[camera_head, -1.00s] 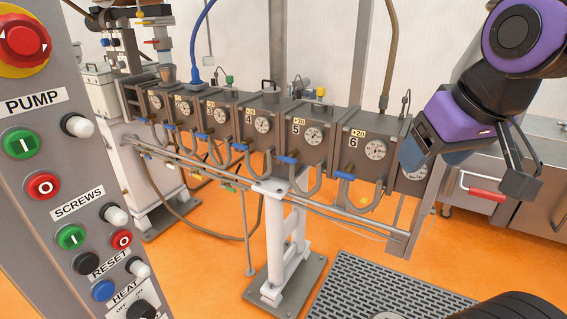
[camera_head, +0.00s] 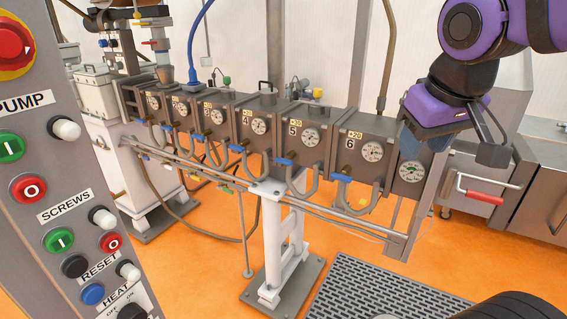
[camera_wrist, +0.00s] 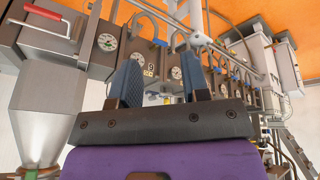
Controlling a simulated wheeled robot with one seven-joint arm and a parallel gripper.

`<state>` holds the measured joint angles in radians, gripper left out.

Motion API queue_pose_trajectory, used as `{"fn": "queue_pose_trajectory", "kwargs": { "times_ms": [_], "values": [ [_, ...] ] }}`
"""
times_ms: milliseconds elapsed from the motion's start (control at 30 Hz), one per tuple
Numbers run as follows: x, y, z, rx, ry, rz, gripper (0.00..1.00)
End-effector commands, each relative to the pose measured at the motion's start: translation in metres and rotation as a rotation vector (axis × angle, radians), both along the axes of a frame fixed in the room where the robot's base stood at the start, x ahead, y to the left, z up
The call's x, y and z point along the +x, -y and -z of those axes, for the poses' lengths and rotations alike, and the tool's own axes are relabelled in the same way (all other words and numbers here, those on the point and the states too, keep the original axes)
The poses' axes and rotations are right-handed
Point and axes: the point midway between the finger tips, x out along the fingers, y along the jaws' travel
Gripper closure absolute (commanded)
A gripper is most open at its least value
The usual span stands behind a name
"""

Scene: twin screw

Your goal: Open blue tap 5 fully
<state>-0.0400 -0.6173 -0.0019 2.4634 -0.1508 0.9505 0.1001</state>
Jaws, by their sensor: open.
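Blue tap 5 (camera_head: 284,162) is a short blue handle on the pipe below the box labelled 5, lying roughly level in the head view. My gripper (camera_head: 424,140) is well to its right, in front of the last gauge box right of box 6. Its dark blue fingers point down and partly overlap in that view. In the wrist view my gripper (camera_wrist: 161,72) has its two fingers apart with nothing between them.
Blue tap 6 (camera_head: 341,178) lies between my gripper and tap 5. Blue tap 4 (camera_head: 236,148) is left of it. Curved pipes and a long rail (camera_head: 335,212) run below the boxes. A control panel (camera_head: 60,190) fills the left side. A cabinet with a red handle (camera_head: 485,197) stands right.

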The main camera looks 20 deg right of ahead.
Motion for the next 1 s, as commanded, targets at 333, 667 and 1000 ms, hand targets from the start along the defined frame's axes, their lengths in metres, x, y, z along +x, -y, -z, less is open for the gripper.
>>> {"fn": "queue_pose_trajectory", "kwargs": {
  "times_ms": [333,667,1000],
  "values": [
    [0.088,0.021,0.010,-0.271,-0.172,0.027,0.57],
    [0.182,0.026,0.035,-0.562,-0.245,0.028,0.57],
    [0.283,0.007,0.082,-0.867,-0.217,-0.011,0.57]
  ]
}}
